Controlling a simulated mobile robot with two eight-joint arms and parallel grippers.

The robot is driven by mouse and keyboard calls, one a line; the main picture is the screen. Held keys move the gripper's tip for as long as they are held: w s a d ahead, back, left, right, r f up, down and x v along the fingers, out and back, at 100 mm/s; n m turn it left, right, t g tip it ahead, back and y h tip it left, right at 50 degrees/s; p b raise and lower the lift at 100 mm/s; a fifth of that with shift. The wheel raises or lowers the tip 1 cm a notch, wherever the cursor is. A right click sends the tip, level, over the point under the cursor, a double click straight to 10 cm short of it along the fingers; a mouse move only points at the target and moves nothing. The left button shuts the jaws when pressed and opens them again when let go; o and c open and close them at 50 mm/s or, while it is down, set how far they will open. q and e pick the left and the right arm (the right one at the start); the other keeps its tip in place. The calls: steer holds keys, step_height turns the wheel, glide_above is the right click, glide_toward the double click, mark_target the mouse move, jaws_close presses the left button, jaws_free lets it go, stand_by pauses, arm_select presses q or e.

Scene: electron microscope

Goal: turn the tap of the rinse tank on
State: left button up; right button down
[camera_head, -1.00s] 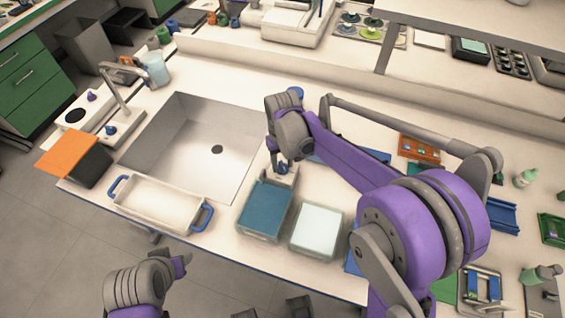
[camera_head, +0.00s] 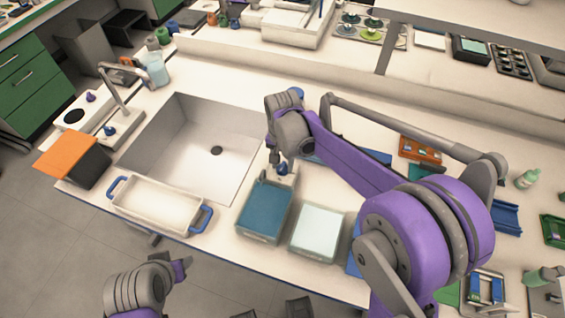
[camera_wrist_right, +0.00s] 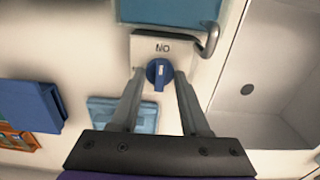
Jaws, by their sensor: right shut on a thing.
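The rinse tank, a clear box of teal liquid (camera_head: 265,210), stands on the bench right of the sink; its edge also shows at the top of the wrist view (camera_wrist_right: 172,10). Its tap is a pale block (camera_wrist_right: 187,43) with a grey curved spout and a blue knob (camera_wrist_right: 159,76). The knob bears a white mark, and upside-down lettering is on the block. My right gripper (camera_head: 280,167) is shut on the knob, one finger on each side in the wrist view. My left gripper (camera_head: 183,267) is low in front of the bench; its jaw opening is unclear.
The empty sink (camera_head: 190,150) is left of the tank, with a blue-handled white tray (camera_head: 158,205) in front. A second tank with pale liquid (camera_head: 319,228) stands close on the right.

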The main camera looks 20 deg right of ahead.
mark_target(283, 166)
stand_by(0.3)
steer(key=shift+c, duration=1.9)
jaws_free()
step_height(283, 166, up, 11)
steer(key=shift+p, duration=0.45)
steer(key=shift+f, duration=0.1)
